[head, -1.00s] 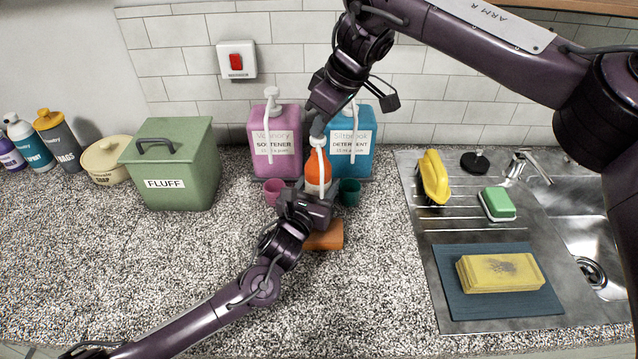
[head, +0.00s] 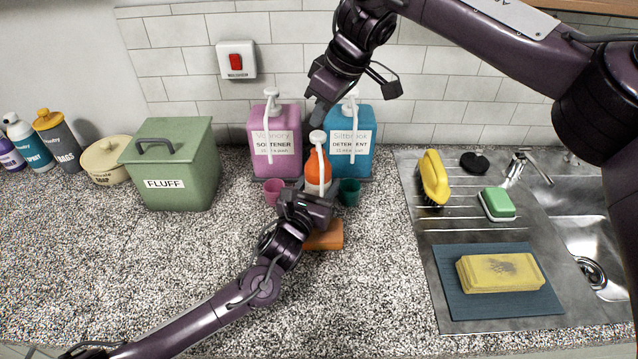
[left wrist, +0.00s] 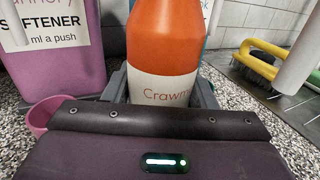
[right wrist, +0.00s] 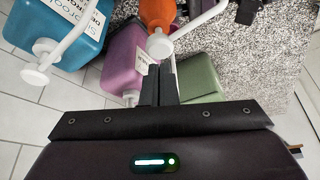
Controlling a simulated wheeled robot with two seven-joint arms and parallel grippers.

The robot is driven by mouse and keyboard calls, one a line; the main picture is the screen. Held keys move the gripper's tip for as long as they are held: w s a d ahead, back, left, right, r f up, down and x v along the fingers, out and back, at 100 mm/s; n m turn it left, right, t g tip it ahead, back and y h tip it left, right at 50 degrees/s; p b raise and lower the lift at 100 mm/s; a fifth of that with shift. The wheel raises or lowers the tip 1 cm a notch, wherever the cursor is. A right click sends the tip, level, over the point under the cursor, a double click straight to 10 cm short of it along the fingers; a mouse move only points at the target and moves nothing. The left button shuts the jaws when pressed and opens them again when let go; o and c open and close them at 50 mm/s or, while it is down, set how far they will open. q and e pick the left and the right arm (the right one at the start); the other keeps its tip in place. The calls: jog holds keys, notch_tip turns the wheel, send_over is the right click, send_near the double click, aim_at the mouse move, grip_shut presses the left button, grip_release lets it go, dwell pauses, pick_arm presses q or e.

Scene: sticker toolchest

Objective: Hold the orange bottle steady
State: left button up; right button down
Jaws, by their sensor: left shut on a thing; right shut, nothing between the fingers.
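The orange bottle (head: 318,168) stands upright on the counter, with a white pump top and a white label. In the left wrist view the bottle (left wrist: 165,40) rises between the fingers of my left gripper (left wrist: 160,88), which is shut on its lower part. In the head view my left gripper (head: 308,197) hides the bottle's base. My right gripper (head: 318,116) is shut and empty, just above the bottle's pump top. In the right wrist view its closed fingers (right wrist: 160,78) are close to the white pump head (right wrist: 159,45); I cannot tell whether they touch.
Pink softener (head: 272,145) and blue detergent (head: 356,118) dispensers stand behind the bottle, with a pink cup (head: 273,191) and a green cup (head: 349,191) in front. An orange block (head: 328,238) lies under my left wrist. A green FLUFF box (head: 170,165) stands left; a sink (head: 590,225) is right.

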aim_at(321, 234)
jog(key=shift+r, duration=2.85)
pick_arm(q)
jog(key=o, duration=1.1)
jog(key=shift+o, duration=0.2)
jog(key=shift+s, duration=0.1)
jog(key=v, duration=1.1)
jog(key=shift+s+a, duration=0.2)
jog(key=shift+s, duration=0.15)
jog(key=shift+f, duration=0.1)
pick_arm(e)
jog(key=shift+f, duration=0.1)
